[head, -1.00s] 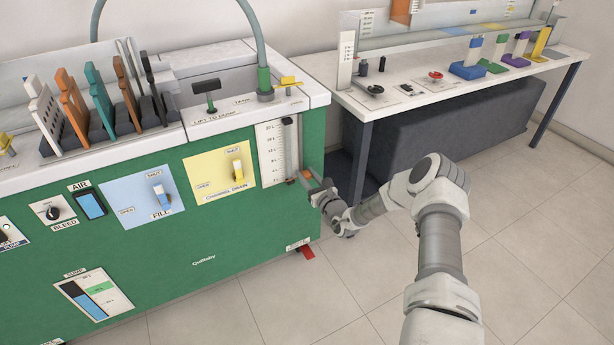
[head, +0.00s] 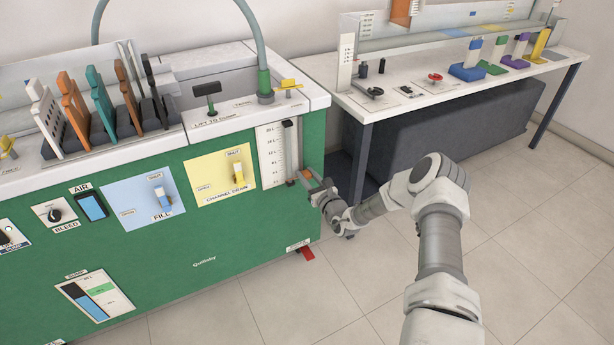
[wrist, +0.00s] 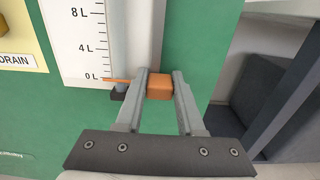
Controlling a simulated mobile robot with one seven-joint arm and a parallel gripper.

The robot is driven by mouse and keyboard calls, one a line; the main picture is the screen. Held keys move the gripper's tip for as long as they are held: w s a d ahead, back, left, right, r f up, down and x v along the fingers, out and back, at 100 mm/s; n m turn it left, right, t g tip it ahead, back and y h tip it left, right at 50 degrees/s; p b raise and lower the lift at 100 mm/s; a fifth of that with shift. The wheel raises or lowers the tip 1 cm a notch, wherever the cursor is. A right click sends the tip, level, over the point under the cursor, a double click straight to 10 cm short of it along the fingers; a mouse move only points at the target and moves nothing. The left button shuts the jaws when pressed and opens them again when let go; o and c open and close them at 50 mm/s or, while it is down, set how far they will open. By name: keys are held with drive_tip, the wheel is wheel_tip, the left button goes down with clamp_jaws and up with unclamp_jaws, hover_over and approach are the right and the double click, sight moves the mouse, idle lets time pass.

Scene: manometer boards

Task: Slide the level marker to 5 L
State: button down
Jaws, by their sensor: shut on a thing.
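The level marker is an orange block (wrist: 159,86) with a thin pointer to its left. In the wrist view the pointer lies at about the 0 L mark, at the bottom of the white scale (wrist: 85,38). My gripper (wrist: 160,78) is shut on the orange block, one finger on each side. In the head view my gripper (head: 310,184) is at the lower right of the scale panel (head: 271,160), at the green cabinet's right end. The marker is small there and partly hidden by the fingers.
The green cabinet front (head: 235,265) carries a yellow channel drain panel (head: 208,183) left of the scale. A white table (head: 430,100) with a dark block beneath stands to the right. Open tiled floor (head: 540,230) lies in front of it.

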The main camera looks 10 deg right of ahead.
sight(301, 159)
wheel_tip(301, 159, up, 4)
drive_tip(key=p, duration=0.2)
drive_tip(key=shift+p, duration=0.4)
drive_tip(key=shift+f, duration=0.1)
drive_tip(key=c, duration=0.5)
unclamp_jaws()
drive_tip(key=p+v, duration=0.4)
drive_tip(key=v, duration=1.3)
drive_tip(key=shift+s+p, duration=0.25)
drive_tip(key=shift+p, duration=0.1)
